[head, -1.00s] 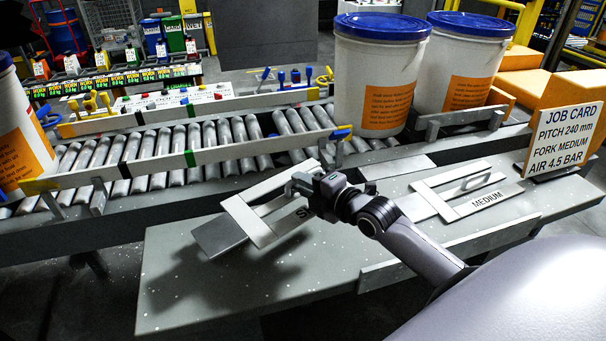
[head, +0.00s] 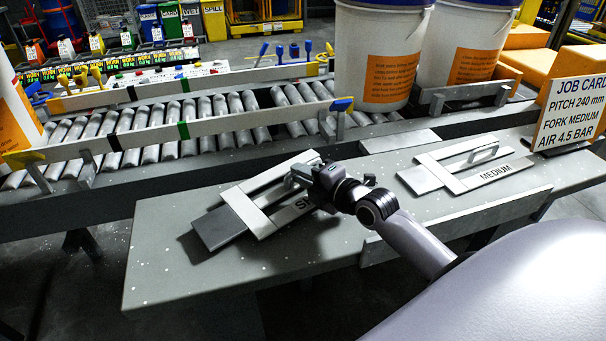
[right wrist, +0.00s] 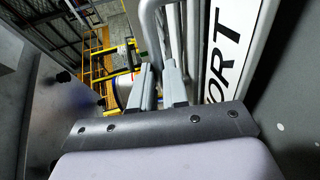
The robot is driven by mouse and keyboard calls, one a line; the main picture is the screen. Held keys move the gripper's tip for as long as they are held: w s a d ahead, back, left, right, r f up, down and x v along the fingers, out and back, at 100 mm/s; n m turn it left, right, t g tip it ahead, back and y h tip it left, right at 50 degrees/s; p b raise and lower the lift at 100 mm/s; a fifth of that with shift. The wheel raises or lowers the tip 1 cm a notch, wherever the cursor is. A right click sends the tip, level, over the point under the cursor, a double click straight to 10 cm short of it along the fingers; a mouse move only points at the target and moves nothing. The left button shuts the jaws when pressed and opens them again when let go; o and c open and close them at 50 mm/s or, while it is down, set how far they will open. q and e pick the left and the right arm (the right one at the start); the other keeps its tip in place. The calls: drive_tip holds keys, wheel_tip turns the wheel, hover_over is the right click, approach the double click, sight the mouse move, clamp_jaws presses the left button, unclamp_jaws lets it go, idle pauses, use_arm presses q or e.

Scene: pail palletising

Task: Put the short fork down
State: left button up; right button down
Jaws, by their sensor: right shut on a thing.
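The short fork (head: 262,212) is a pale flat frame with a bar handle, low over the left part of the grey bench (head: 165,270). Its lettering is partly covered by my arm; the right wrist view shows "ORT" on the fork's plate (right wrist: 232,45). My right gripper (head: 298,177) is shut on its handle, and the fingers also show at the handle in the right wrist view (right wrist: 161,78). A dark shadow lies close by the fork's left end; I cannot tell whether it fully touches the bench. My left gripper is not in view.
The medium fork (head: 488,175) lies on the bench to the right, near the job card (head: 570,112). A roller conveyor (head: 150,143) with guide rails runs behind. Large white pails (head: 378,60) stand at the back right. The bench's front left is clear.

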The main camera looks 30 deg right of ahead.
drive_tip(key=shift+r, duration=0.2)
drive_tip(key=shift+f+b, duration=0.7)
drive_tip(key=shift+f, duration=0.25)
idle(0.4)
drive_tip(key=c, duration=1.1)
unclamp_jaws()
drive_tip(key=shift+o, duration=0.2)
drive_tip(key=shift+f, duration=0.3)
drive_tip(key=shift+v, duration=3.1)
drive_tip(key=shift+s+r, duration=0.4)
drive_tip(key=shift+s, duration=0.05)
